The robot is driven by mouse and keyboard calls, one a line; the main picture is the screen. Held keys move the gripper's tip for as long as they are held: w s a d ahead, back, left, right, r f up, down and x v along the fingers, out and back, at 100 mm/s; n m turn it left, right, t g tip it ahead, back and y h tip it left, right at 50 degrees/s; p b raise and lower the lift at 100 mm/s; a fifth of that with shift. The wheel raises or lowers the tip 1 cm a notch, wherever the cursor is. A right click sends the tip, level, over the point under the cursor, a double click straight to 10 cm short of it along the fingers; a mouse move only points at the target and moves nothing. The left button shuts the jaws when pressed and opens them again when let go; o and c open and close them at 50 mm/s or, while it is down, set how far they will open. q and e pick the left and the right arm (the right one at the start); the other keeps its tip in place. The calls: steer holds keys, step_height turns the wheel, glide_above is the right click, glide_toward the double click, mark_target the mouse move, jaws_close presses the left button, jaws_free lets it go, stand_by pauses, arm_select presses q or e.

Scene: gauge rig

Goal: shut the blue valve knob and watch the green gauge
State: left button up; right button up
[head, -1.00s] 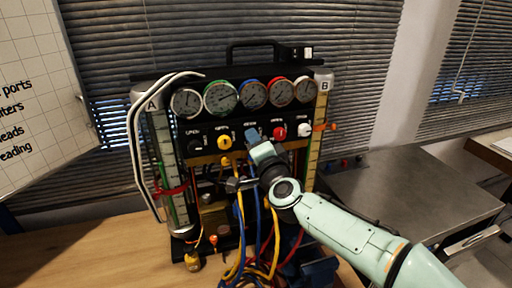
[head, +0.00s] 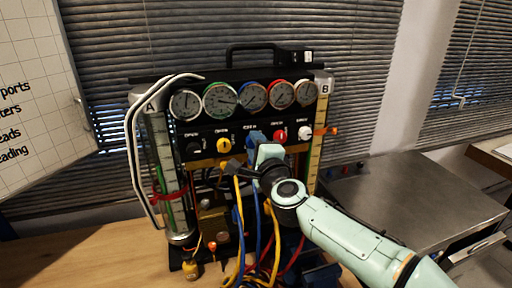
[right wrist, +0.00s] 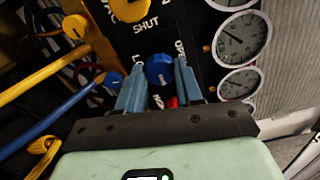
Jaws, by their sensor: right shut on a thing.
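The blue valve knob (right wrist: 159,70) sits between the two fingers of my right gripper (right wrist: 160,82) in the right wrist view. The fingers are shut on it. In the head view my right gripper (head: 257,140) is at the panel's knob row and mostly hides this knob. The green gauge (head: 220,100) is the green-rimmed dial, second from the left in the top row. Its needle points right and slightly down, though it is small. My left gripper is not in view.
A yellow knob (head: 224,145) lies left of my right gripper, a red knob (head: 280,136) and a white knob (head: 305,133) right of it. Yellow and blue hoses (head: 240,225) hang below. A grey table (head: 400,195) stands to the right.

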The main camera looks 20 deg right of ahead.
stand_by(0.3)
steer(key=o, duration=1)
steer(key=shift+o, duration=0.2)
steer(key=s+b, duration=0.1)
steer(key=s, duration=1.2)
steer(key=shift+s+d, duration=0.15)
steer(key=shift+d, duration=0.05)
